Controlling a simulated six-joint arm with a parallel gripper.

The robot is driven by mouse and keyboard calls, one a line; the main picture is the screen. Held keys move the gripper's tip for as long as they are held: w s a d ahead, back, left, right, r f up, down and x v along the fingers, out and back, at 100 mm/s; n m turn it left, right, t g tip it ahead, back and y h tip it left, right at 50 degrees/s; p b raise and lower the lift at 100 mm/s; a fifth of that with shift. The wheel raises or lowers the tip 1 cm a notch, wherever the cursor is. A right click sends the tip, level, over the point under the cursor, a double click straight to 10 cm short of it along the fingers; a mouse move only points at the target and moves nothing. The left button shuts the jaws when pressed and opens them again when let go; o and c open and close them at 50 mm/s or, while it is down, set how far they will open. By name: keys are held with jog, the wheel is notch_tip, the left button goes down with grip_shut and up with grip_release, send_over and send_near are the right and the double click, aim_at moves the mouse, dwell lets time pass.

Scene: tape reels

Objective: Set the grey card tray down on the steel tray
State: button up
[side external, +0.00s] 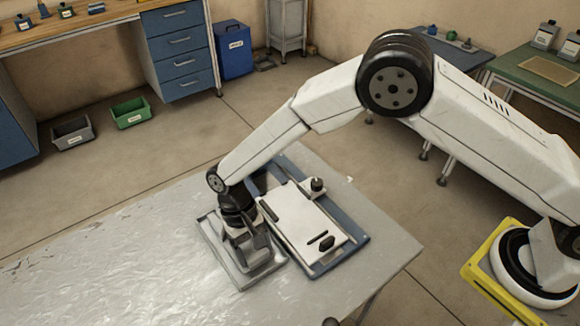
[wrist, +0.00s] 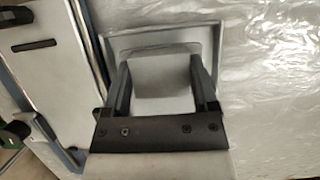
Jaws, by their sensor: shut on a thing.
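My gripper (side external: 250,246) points down over the steel tray (side external: 212,250), a shallow rimmed tray on the table. In the wrist view, my gripper (wrist: 160,64) has one finger on each side of the grey card tray (wrist: 160,82) and is shut on it. The card tray is a plain pale grey piece and appears inside the outline of the steel tray, whose far rim (wrist: 150,33) shows beyond it. In the side view the fingers largely hide the card tray. I cannot tell whether it touches the steel tray's floor.
A blue-framed board with a white panel (side external: 298,221) lies close to the right of the steel tray, with dark fittings and a small black-topped knob (side external: 317,186) standing on it. The table (side external: 110,265) is clear to the left, under wrinkled clear film.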

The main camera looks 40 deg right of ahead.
jog(key=shift+f, duration=1)
jog(key=o, duration=1.3)
jog(key=v, duration=1.2)
